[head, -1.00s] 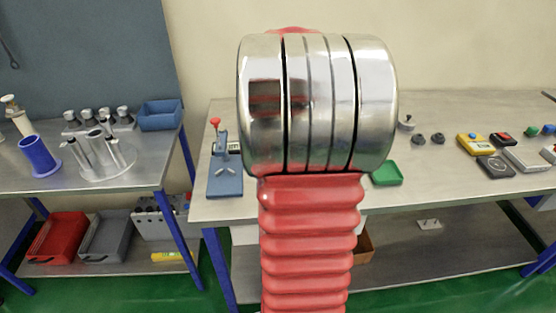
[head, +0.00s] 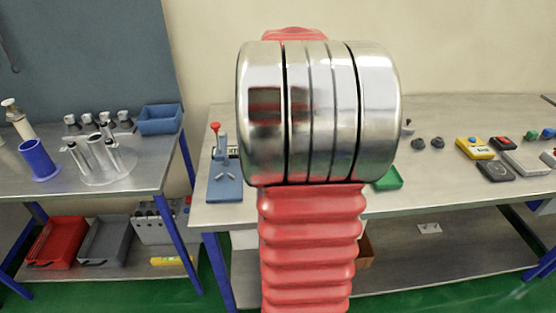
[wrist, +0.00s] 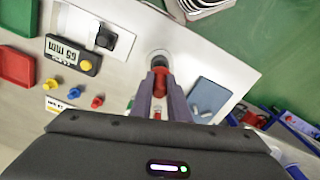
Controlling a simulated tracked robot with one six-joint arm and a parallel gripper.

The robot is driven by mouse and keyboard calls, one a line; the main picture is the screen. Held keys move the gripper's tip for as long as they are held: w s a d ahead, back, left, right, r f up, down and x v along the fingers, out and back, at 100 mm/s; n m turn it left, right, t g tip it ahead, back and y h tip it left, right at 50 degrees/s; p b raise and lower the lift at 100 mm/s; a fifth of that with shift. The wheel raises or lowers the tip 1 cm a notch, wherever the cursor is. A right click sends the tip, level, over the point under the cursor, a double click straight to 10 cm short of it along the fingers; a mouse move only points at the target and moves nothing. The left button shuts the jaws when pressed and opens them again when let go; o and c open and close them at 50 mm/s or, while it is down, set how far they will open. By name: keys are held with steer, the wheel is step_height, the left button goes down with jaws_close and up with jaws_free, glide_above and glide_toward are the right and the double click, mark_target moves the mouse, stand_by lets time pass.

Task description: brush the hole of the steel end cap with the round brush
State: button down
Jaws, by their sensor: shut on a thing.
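In the wrist view my gripper (wrist: 160,92) is shut on a red piece (wrist: 160,80), which looks like the handle of the round brush. Its bristles cannot be made out. Just beyond the fingertips is a dark round form with a pale metallic rim (wrist: 159,55), which seems to be the steel end cap on the bench. The held piece overlaps its near side in the picture; I cannot tell whether they touch or whether the brush is in the hole. In the head view my arm hides the gripper, the brush and this part of the bench.
A blue stand (head: 225,183) with a red knob is on the bench, left of my arm. A green tray (head: 388,180) is right of it. In the wrist view a display gauge (wrist: 73,55), coloured plugs (wrist: 75,92) and a red tray (wrist: 16,66) lie to the left.

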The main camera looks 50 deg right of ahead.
steer(key=shift+f, duration=0.15)
steer(key=shift+f, duration=0.85)
steer(key=shift+r, duration=0.1)
steer(key=shift+r, duration=3.45)
steer(key=shift+s, duration=0.15)
